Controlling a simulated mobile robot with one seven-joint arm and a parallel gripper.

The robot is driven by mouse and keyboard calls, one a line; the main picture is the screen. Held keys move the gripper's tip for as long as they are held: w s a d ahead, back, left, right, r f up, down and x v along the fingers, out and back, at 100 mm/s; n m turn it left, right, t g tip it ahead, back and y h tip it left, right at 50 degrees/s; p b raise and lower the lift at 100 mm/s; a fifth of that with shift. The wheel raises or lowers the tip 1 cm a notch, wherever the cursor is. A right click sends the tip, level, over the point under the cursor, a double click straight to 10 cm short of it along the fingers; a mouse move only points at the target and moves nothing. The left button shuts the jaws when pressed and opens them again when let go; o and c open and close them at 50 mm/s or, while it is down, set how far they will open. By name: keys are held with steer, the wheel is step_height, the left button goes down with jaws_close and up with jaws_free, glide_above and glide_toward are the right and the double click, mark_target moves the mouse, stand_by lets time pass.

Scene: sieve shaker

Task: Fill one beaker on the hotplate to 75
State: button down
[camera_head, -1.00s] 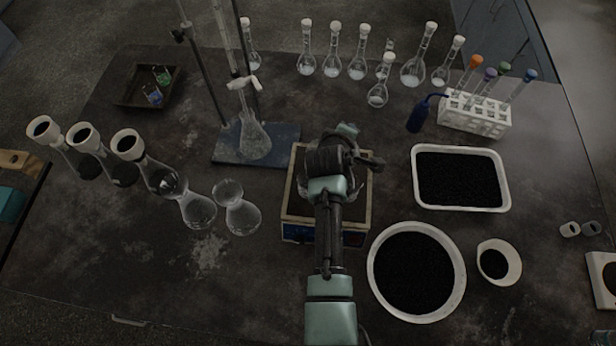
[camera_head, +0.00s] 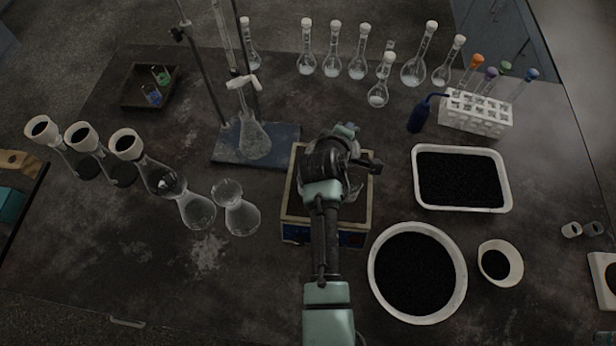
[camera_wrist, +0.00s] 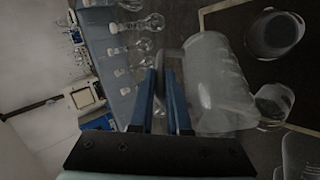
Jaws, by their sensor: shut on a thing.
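The hotplate (camera_head: 298,232), a square box with a pale rim and blue front, stands at the middle of the bench. My gripper (camera_head: 345,140) is above it and hides much of its top. Whether the held beaker contains liquid cannot be told. In the head view the beakers are mostly hidden by my arm.
A stand with a burette and flask (camera_head: 255,140) is behind left. Several flasks (camera_head: 357,65) line the back. Hourglass-like glass vessels (camera_head: 197,210) stand left. A tube rack (camera_head: 476,112), blue wash bottle (camera_head: 418,117), rectangular tray (camera_head: 506,172) and round bowl (camera_head: 376,285) are right.

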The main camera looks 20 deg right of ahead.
mark_target(353, 143)
steer(key=shift+s+a+r+h+b, duration=0.15)
steer(key=shift+a+r+h+b, duration=0.45)
steer(key=shift+b, duration=0.45)
stand_by(3.5)
steer(key=shift+d, duration=0.1)
steer(key=d+y+p, duration=0.1)
steer(key=p, duration=0.1)
steer(key=d+p, duration=0.1)
steer(key=p, duration=0.1)
steer(key=shift+w+f+g+y, duration=0.15)
steer(key=shift+w+g+y, duration=0.15)
steer(key=shift+w+y, duration=0.1)
steer(key=f, duration=0.1)
steer(key=d+f+y, duration=0.1)
steer(key=f+g+b, duration=0.1)
steer(key=shift+w+d+f+m+y, duration=0.2)
steer(key=shift+w+f+m+y, duration=0.05)
steer(key=shift+w+m+y, duration=0.15)
steer(key=shift+w+d+f+b, duration=0.1)
steer(key=shift+d+b, duration=0.2)
steer(key=shift+d, duration=0.05)
steer(key=w+d+f+m+g+y+b, duration=0.1)
steer(key=d+f+y+b, duration=0.3)
steer(key=b, duration=1.4)
steer(key=shift+w+d+f+g+y+b, duration=0.25)
steer(key=shift+w+d+g+y+b, duration=0.1)
steer(key=shift+w+d+g+y, duration=0.4)
